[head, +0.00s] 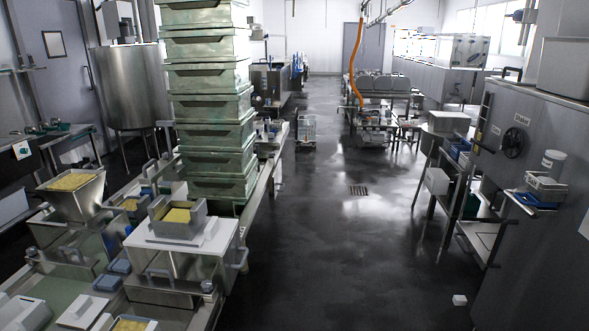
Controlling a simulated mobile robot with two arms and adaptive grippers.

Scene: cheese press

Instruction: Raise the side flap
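No part is plainly marked as the side flap, and I cannot tell for sure which one it is. A white-topped metal unit (150,243) stands on the left work line, with a handle (241,262) on its right side. A grey open box of yellow curd (178,220) sits on its white top. On the right, a large grey steel cabinet (535,240) has a round black knob (513,143) and a narrow ledge at its side. Neither of my grippers shows in the head view.
A tall stack of green crates (208,105) rises behind the unit. A hopper of curd (72,190) stands at the left. The dark floor aisle (340,260) is largely clear, with a drain (358,190) and a small white block (459,300) near the cabinet.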

